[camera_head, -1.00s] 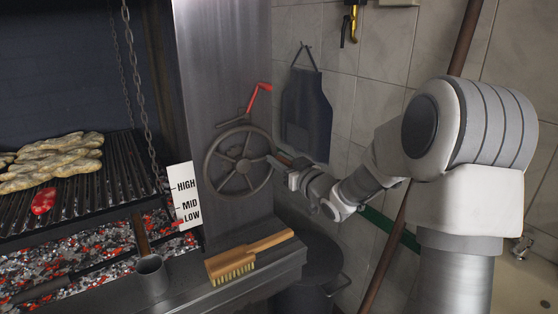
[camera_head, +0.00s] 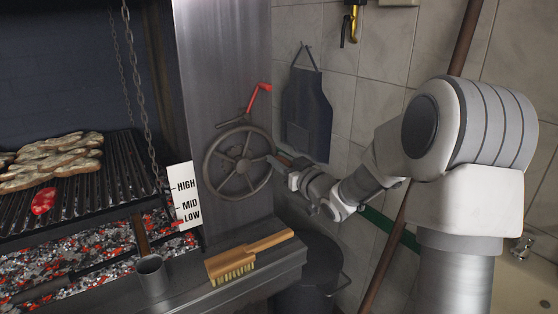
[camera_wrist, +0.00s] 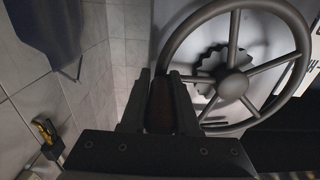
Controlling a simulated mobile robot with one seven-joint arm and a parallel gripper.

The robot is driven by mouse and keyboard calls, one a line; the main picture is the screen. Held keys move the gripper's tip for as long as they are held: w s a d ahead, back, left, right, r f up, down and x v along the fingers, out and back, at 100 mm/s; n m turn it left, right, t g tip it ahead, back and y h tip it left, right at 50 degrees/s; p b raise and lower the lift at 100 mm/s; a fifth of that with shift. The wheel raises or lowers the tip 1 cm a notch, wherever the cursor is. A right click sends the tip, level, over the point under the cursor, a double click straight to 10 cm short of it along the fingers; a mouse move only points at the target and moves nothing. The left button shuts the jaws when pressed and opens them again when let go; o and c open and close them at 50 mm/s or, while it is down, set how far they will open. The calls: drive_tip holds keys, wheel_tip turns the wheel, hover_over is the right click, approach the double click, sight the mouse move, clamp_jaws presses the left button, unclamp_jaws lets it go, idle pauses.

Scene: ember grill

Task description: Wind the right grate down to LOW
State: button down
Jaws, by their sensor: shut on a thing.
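The right grate (camera_head: 105,185) is at the left in the head view and carries several browned pieces of meat and a red piece. A white scale (camera_head: 184,190) marked HIGH, MID and LOW stands at its right edge; I cannot clearly tell a pointer on it. The spoked handwheel (camera_head: 237,163) is on the metal post and also fills the upper right of the wrist view (camera_wrist: 232,84). My gripper (camera_head: 283,167) is at the wheel's right side, shut on its brown handle (camera_wrist: 160,106), with one finger on each side of it.
A wooden brush (camera_head: 248,257) and a metal cup (camera_head: 152,275) stand on the ledge below the wheel. A red crank-like lever (camera_head: 258,98) is above the wheel. A dark apron (camera_head: 306,115) hangs on the tiled wall. Embers glow below the grate.

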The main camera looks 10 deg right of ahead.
drive_tip(key=shift+r+n+b, duration=0.5)
drive_tip(key=shift+n+b, duration=0.3)
drive_tip(key=shift+r+n, duration=0.4)
drive_tip(key=shift+r, duration=0.2)
drive_tip(key=c, duration=0.7)
unclamp_jaws()
drive_tip(key=shift+o, duration=0.2)
drive_tip(key=shift+f, duration=0.1)
drive_tip(key=v, duration=1.7)
drive_tip(key=shift+s+p, duration=0.25)
drive_tip(key=shift+p, duration=0.15)
